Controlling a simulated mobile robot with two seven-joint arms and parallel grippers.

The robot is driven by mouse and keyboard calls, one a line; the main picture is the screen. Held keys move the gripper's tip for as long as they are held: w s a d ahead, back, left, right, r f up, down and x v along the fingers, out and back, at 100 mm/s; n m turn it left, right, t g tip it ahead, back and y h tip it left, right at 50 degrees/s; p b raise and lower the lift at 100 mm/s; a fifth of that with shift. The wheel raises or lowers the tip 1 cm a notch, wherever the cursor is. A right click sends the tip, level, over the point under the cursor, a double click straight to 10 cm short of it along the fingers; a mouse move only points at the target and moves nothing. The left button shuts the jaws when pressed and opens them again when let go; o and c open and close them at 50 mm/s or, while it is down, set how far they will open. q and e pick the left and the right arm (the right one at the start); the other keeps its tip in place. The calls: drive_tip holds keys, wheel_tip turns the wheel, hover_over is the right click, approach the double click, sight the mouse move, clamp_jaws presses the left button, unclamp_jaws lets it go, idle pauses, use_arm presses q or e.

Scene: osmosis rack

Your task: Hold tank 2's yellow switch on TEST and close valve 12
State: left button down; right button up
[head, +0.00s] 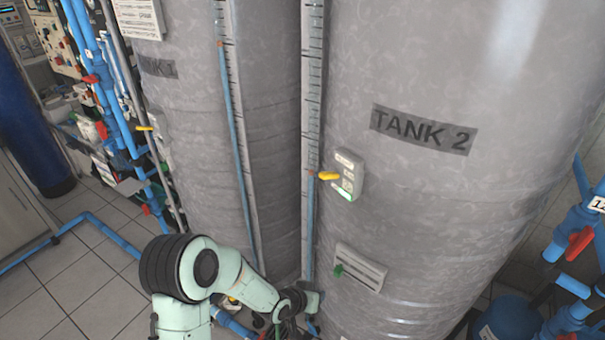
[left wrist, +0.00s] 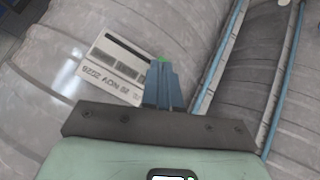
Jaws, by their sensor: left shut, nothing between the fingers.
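The yellow switch (head: 329,176) sticks out to the left from a small pale box (head: 348,178) on tank 2 (head: 440,210), under the TANK 2 sign. A green light shows at the box's lower end. My left gripper (head: 311,301) is low beside tank 2, well below the switch, and mostly hidden by my wrist. In the left wrist view its blue fingers (left wrist: 163,84) are shut and empty, in front of a dated label plate (left wrist: 112,70). My right gripper is not in view.
Tank 1 (head: 185,110) stands close on the left, with level tubes and scales between the tanks. A green knob (head: 338,270) sits at the left edge of the label plate. Blue pipes (head: 110,90) with red valves line the far left. Tiled floor (head: 105,300) is open at lower left.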

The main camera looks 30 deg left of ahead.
use_arm(q)
drive_tip(key=w+a+r+m+t, duration=0.1)
drive_tip(key=w+a+r+t, duration=0.15)
drive_tip(key=r, duration=0.75)
drive_tip(key=w+a+r+m+t, duration=0.1)
drive_tip(key=w+a+r+t, duration=0.15)
drive_tip(key=r, duration=0.75)
wheel_tip(320, 180, up, 19)
drive_tip(key=s+a+m+t, duration=0.2)
drive_tip(key=t, duration=0.2)
drive_tip(key=w, duration=0.2)
drive_tip(key=w+d+f, duration=0.1)
drive_tip(key=w, duration=0.5)
drive_tip(key=shift+w+d+f, duration=0.15)
drive_tip(key=shift+d+f, duration=0.25)
drive_tip(key=shift+w+d+f, duration=0.1)
drive_tip(key=shift+w+f, duration=0.05)
drive_tip(key=shift+w, duration=0.5)
drive_tip(key=shift+s, duration=0.1)
